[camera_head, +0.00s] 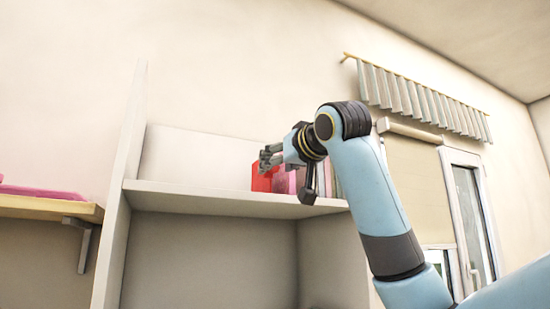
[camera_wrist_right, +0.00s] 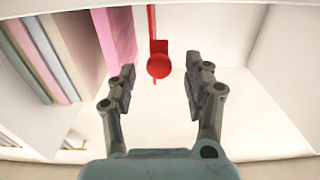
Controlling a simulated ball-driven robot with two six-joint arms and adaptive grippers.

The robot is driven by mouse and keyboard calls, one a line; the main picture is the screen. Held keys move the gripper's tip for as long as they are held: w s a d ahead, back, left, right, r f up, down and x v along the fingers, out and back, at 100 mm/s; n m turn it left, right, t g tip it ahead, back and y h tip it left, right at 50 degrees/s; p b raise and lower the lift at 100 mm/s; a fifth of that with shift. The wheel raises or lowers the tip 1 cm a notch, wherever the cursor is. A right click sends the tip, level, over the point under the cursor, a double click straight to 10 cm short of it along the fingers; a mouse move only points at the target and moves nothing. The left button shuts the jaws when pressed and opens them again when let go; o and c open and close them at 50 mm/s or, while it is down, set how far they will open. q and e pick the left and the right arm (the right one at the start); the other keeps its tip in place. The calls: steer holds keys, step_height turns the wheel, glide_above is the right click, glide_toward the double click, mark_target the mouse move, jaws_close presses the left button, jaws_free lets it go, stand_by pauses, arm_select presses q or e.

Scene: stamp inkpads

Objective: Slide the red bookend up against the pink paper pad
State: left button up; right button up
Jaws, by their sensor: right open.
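The red bookend (camera_head: 261,181) stands on the upper shelf, left of the pink paper pad (camera_head: 285,184) in the head view. In the right wrist view the bookend (camera_wrist_right: 158,66) shows as a thin upright plate with a round knob. The pink pad (camera_wrist_right: 117,36) is to its left there, with a narrow pale gap between them. My right gripper (camera_head: 267,157) is at the bookend's upper part in the head view. In the wrist view its open fingers (camera_wrist_right: 160,88) are on either side of the knob's line, with nothing between the tips. My left gripper is not in view.
Several books (camera_wrist_right: 35,58) stand beyond the pad. The shelf board (camera_head: 190,194) is clear left of the bookend, up to the upright side panel (camera_head: 128,145). A wooden wall shelf (camera_head: 40,207) with a pink item (camera_head: 40,192) is at far left.

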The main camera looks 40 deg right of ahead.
steer(key=shift+x, duration=1.05)
steer(key=shift+c, duration=0.3)
jaws_close()
